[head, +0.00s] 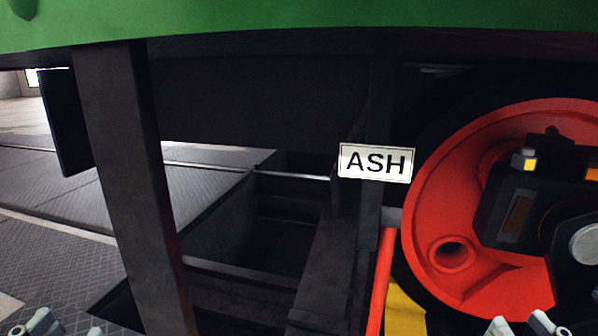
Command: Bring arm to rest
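My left gripper (68,328) just enters at the bottom left edge of the head view. Only the tips of its pale grey fingers show, apart, with nothing visible between them. My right gripper (519,329) enters at the bottom right edge, in front of the red wheel (430,210). Its pale fingertips also stand apart, with nothing seen between them. The rest of both grippers and arms is cut off below the picture.
A green tram body (300,15) spans the top. A dark upright post (130,190) stands at left. A white "ASH" sign (376,162) hangs in the middle by dark framework. A red bar (381,280) and yellow part (404,312) stand beside the wheel. Patterned floor (50,255) lies open at left.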

